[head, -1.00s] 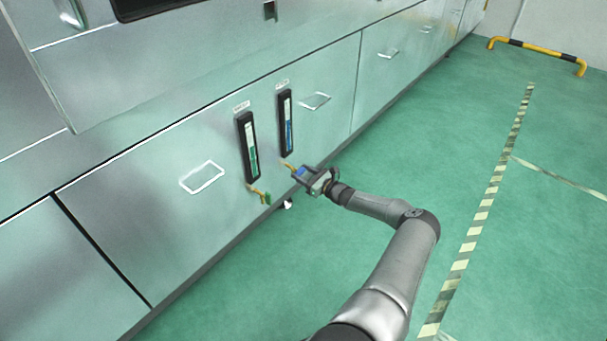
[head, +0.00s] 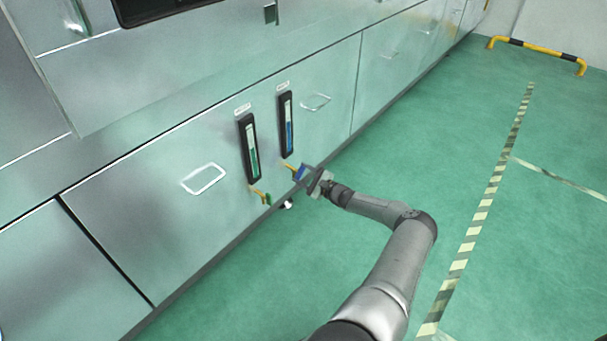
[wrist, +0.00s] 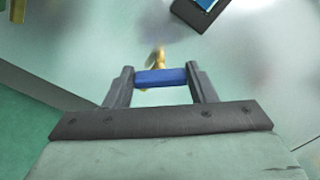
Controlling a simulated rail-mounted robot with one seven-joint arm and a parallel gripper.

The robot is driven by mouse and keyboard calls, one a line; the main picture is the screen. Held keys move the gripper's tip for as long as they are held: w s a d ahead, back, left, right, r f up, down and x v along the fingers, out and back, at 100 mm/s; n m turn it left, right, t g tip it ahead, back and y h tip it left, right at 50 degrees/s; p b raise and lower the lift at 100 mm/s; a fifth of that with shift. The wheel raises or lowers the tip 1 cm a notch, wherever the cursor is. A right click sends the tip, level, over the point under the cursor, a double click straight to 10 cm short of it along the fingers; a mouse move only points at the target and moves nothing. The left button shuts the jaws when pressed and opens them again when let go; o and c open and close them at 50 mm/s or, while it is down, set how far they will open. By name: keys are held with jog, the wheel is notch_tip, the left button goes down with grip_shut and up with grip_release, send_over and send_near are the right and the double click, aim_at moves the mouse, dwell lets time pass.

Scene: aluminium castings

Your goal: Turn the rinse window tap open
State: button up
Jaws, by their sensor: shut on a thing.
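The tap under the right, blue window has a brass body (head: 288,167) and a blue handle (wrist: 161,78). In the wrist view the blue handle lies crosswise between my two fingers, with the brass stem behind it. My gripper (head: 302,173) is shut on the blue handle, low at the front of the metal cabinet. The right window (head: 287,125) is a dark upright frame with a blue strip. A second window (head: 249,148) with a green strip stands to its left, and a brass tap with a green handle (head: 267,199) is below it.
The metal cabinet front (head: 130,215) runs diagonally, with wire handles (head: 204,179) on its panels. The green floor (head: 240,290) is open beside my arm. A striped floor line (head: 478,215) and a yellow-black barrier (head: 540,55) are to the right.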

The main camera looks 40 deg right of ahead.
jog(key=n, duration=0.5)
jog(key=shift+f+n+p, duration=0.15)
jog(key=shift+n+p, duration=0.15)
jog(key=shift+p, duration=0.05)
jog(key=shift+a+f+n, duration=0.1)
jog(key=shift+n, duration=2)
jog(key=shift+s, duration=0.1)
jog(key=o, duration=1)
jog(key=p+v, duration=0.4)
jog(key=v, duration=1.3)
jog(key=shift+s, duration=0.15)
